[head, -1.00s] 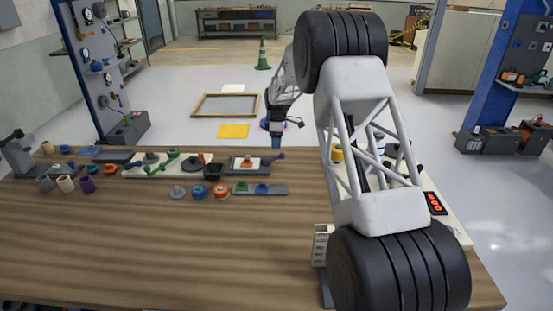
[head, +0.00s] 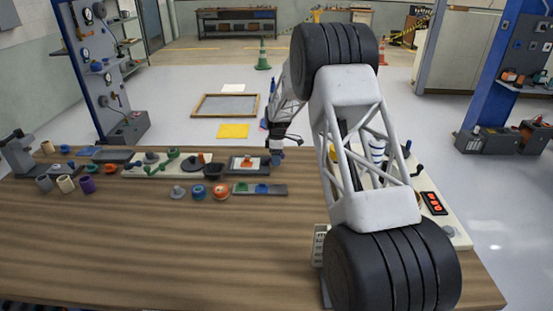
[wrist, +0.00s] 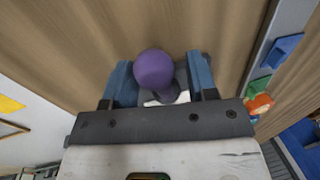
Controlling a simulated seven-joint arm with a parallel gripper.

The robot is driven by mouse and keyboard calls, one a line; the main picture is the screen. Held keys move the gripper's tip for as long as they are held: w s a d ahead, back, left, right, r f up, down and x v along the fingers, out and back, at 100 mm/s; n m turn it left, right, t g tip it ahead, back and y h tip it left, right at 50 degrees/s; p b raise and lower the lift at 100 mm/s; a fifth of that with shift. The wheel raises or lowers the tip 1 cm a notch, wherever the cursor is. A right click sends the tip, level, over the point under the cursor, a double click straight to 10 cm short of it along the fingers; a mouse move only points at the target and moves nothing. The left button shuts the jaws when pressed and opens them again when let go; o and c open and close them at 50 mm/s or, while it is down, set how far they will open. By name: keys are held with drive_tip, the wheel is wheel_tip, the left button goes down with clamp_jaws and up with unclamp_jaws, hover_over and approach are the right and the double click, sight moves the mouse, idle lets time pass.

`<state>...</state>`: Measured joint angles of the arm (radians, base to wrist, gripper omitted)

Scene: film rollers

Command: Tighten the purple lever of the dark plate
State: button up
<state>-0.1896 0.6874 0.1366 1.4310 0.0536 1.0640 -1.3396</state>
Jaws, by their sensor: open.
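The dark plate (head: 234,163) lies near the table's far edge in the head view, with a white panel and an orange piece (head: 248,161) on it. My gripper (head: 277,155) is at the plate's right end and hides the purple lever there. In the wrist view, the lever's round purple knob (wrist: 154,68) shows between the two blue fingers of my open gripper (wrist: 159,72). The left finger looks close to the knob; a wider gap shows on the right. I cannot tell whether either finger touches it. Parts of the lever's arm are hidden behind the knob.
A grey strip (head: 277,190) with green and blue pieces lies in front of the plate. Blue (head: 198,191) and orange (head: 221,191) rollers stand to its left. A pale board (head: 132,172) with green parts lies further left. The table's front middle is clear.

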sight(267, 171)
clamp_jaws()
drive_tip(key=shift+s+m, duration=0.15)
drive_tip(key=shift+m, duration=0.15)
drive_tip(key=shift+s+m, duration=0.5)
drive_tip(key=shift+m, duration=0.7)
drive_tip(key=m, duration=0.1)
drive_tip(key=s+m+y, duration=0.1)
drive_tip(key=m, duration=0.1)
drive_tip(key=shift+s+a+t, duration=0.25)
drive_tip(key=shift+a+t, duration=0.05)
drive_tip(key=shift+a, duration=0.05)
drive_tip(key=m, duration=0.2)
drive_tip(key=s+a+m, duration=0.1)
drive_tip(key=m, duration=0.1)
drive_tip(key=shift+s, duration=0.1)
drive_tip(key=shift+s+a+m+t+y, duration=0.15)
drive_tip(key=shift+s+a+m+t, duration=0.15)
drive_tip(key=shift+m, duration=0.6)
drive_tip(key=shift+s+a+m+t+y, duration=0.1)
drive_tip(key=shift+a+m+t+y, duration=0.2)
drive_tip(key=shift+m, duration=0.6)
drive_tip(key=shift+a, duration=0.1)
